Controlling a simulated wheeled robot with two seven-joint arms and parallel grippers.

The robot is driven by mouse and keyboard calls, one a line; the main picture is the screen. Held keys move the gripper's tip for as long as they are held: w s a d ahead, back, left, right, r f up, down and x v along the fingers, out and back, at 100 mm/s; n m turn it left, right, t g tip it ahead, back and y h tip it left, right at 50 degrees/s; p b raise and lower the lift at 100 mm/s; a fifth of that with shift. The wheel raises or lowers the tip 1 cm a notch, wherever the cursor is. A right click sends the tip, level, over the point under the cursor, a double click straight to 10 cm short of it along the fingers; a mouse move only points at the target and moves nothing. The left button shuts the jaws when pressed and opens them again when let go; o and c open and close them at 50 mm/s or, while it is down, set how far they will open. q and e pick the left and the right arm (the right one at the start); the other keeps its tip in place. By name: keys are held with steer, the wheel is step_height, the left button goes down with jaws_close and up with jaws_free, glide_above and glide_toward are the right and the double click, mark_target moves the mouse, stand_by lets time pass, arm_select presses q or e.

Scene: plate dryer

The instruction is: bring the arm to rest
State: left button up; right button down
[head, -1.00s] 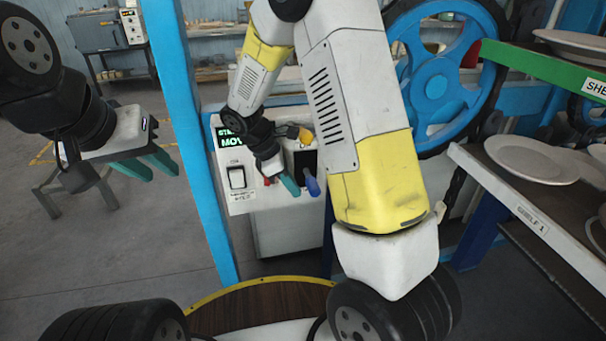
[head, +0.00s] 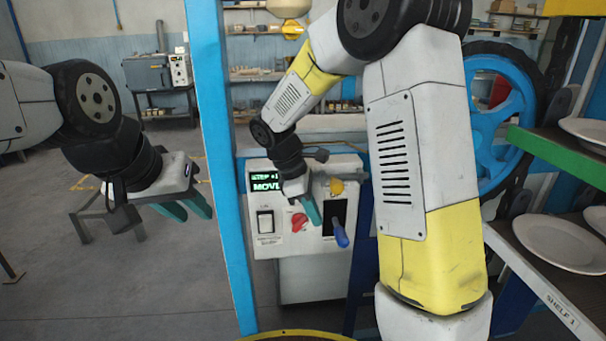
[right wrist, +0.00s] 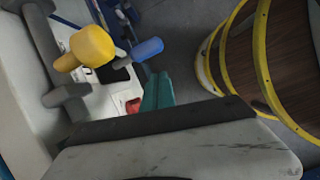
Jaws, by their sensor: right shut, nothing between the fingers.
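My right arm reaches to a white control panel (head: 285,243). My right gripper (head: 315,218) is shut and empty, its teal fingers in front of the panel between a red knob (head: 299,222) and a blue-handled lever (head: 340,234). In the right wrist view the shut teal fingers (right wrist: 157,92) point toward the panel, with the blue handle (right wrist: 147,49) and a yellow knob (right wrist: 91,46) close by; I see no grip on either. My left gripper (head: 186,210) hangs at the left with its two teal fingers apart and nothing between them.
A blue post (head: 212,140) stands between my two grippers. A blue wheel (head: 492,125) is behind my right arm. Shelves with white plates (head: 562,243) are at the right. A round wood-sided, yellow-rimmed thing (right wrist: 262,60) shows in the right wrist view. Floor at the left is mostly clear.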

steer(key=s+d+r+m+t+y, duration=0.2)
steer(key=s+r+m+t+y, duration=0.1)
steer(key=s+r+m, duration=0.4)
steer(key=s+d+r+m+t+y, duration=0.3)
steer(key=s+r+m, duration=0.4)
steer(key=s, duration=0.3)
steer(key=shift+d+r+m+t+y, duration=0.25)
steer(key=shift+r+m+t+y, duration=0.1)
steer(key=shift+m, duration=0.25)
stand_by(1.6)
